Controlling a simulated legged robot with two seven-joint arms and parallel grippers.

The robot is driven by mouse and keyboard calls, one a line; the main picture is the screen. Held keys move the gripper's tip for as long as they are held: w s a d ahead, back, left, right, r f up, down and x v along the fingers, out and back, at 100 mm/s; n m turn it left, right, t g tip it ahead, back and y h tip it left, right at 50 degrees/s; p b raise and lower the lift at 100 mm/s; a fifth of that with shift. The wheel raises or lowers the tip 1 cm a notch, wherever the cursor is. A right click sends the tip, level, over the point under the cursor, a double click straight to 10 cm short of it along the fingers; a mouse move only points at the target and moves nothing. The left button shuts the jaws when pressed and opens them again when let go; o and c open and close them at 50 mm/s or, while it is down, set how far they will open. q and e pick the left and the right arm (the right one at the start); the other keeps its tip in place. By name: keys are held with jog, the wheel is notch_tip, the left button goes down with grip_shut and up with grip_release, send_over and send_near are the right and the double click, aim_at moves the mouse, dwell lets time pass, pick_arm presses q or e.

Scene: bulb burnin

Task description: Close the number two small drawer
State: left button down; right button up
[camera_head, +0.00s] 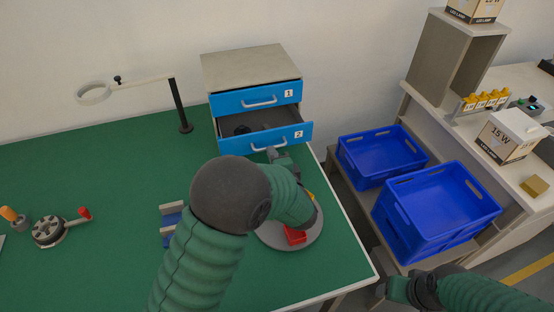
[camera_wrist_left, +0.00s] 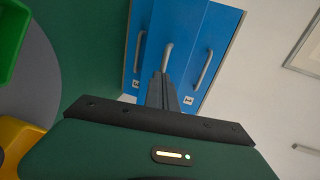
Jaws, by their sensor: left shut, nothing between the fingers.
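The grey cabinet (camera_head: 250,65) stands at the back of the green table. Its number one drawer (camera_head: 240,102) is shut. The number two drawer (camera_head: 233,146) below it is pulled out, with a dark object inside. My left gripper (camera_head: 272,152) is shut and empty at this drawer's front, close to the handle (camera_head: 268,144). In the left wrist view, the shut fingers (camera_wrist_left: 164,76) point at the middle handle (camera_wrist_left: 167,56) of the blue fronts; I cannot tell whether they touch. My right gripper (camera_head: 380,289) is at the lower right; its fingers are unclear.
A round grey plate (camera_head: 312,237) with a red bin (camera_head: 294,235) lies under my left arm. A magnifier stand (camera_head: 180,108) is left of the cabinet. Blue crates (camera_head: 440,205) stand to the right.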

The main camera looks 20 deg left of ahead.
pick_arm(q)
jog(key=p+x, duration=0.1)
jog(key=x, duration=0.2)
jog(key=r+p+x, duration=0.1)
jog(key=x, duration=0.3)
jog(key=r+p+x, duration=0.1)
jog(key=x, duration=0.2)
jog(key=shift+w+a+r, duration=0.15)
jog(key=shift+w+a, duration=0.1)
jog(key=shift+w, duration=0.15)
jog(key=shift+w+a+r+p, duration=0.1)
jog(key=shift+a+p, duration=0.05)
jog(key=shift+p, duration=0.15)
jog(key=shift+r, duration=0.1)
jog(key=shift+w+r, duration=0.1)
